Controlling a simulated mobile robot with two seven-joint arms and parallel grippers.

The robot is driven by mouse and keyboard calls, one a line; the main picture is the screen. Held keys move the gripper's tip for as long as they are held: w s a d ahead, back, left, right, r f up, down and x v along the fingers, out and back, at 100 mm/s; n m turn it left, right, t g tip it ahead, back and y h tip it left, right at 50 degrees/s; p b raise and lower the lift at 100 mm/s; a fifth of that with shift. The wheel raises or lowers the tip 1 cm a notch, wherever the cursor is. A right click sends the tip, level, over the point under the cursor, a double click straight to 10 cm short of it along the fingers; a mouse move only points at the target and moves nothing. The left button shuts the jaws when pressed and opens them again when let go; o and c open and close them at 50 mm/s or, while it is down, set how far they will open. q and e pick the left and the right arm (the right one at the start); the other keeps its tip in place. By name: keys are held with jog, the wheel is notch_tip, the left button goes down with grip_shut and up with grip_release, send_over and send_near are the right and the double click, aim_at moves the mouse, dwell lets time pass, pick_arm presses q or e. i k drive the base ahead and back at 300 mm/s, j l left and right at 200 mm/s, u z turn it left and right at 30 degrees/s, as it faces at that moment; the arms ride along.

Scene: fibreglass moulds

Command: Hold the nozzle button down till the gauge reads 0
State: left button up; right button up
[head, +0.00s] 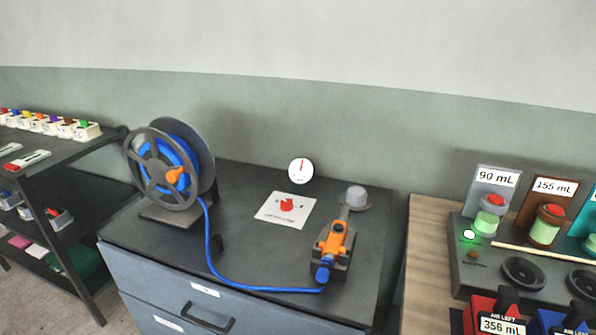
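An orange nozzle (332,242) rests in a dark holder on the dark cabinet top (240,235). A small dark button (338,226) shows on its upper side. The blue hose (210,255) joins its near end and runs left to the reel (168,165). A grey rounded cup or cap (355,197) stands at the nozzle's far end. A round white gauge (301,171) is behind, at the cabinet's back; its red needle points about straight up. Its numbers are too small to read. Neither of my grippers is in view.
A white card with a red picture (286,209) lies between reel and nozzle. A dark shelf unit (85,160) with coloured items stands at left.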

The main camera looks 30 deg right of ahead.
aim_at(337, 227)
jog(key=z, duration=1.25)
